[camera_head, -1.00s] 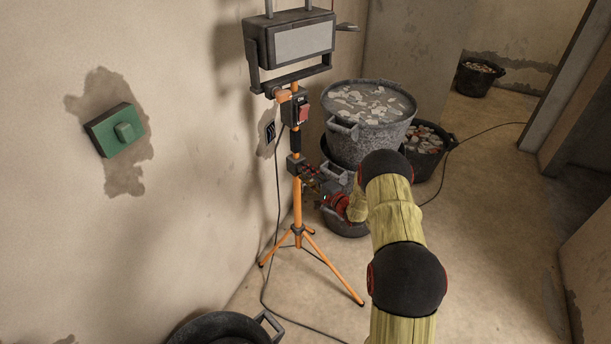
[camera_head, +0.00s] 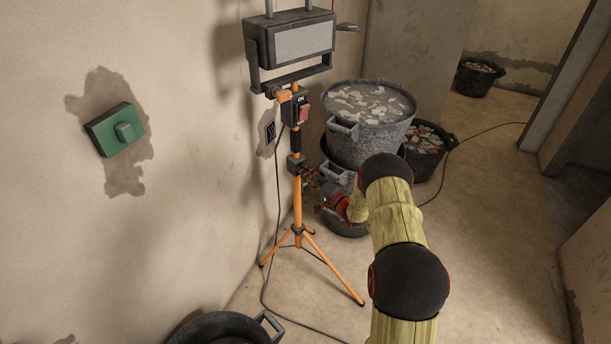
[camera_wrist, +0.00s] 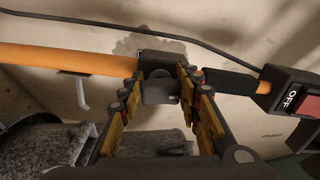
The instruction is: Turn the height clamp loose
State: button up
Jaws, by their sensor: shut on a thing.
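The height clamp (camera_head: 294,164) is a dark block around the orange pole (camera_head: 297,205) of the work light stand. In the wrist view the clamp (camera_wrist: 160,86) sits between my two fingers, with its dark knob facing the camera. My gripper (camera_head: 311,178) reaches the clamp from the right and is shut on the knob. In the wrist view my gripper (camera_wrist: 163,92) has one yellow-and-black finger on each side of the knob. The finger pads partly hide the knob's sides, so its exact turn cannot be read.
The lamp (camera_head: 295,42) and a red switch (camera_head: 303,114) are above the clamp. Rubble-filled buckets (camera_head: 368,120) stand close behind my wrist. A black cable (camera_head: 279,200) hangs beside the pole. A dark tub (camera_head: 220,328) is at the bottom. Floor at right is clear.

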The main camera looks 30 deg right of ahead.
jog(key=o, duration=1.2)
jog(key=v, duration=1.2)
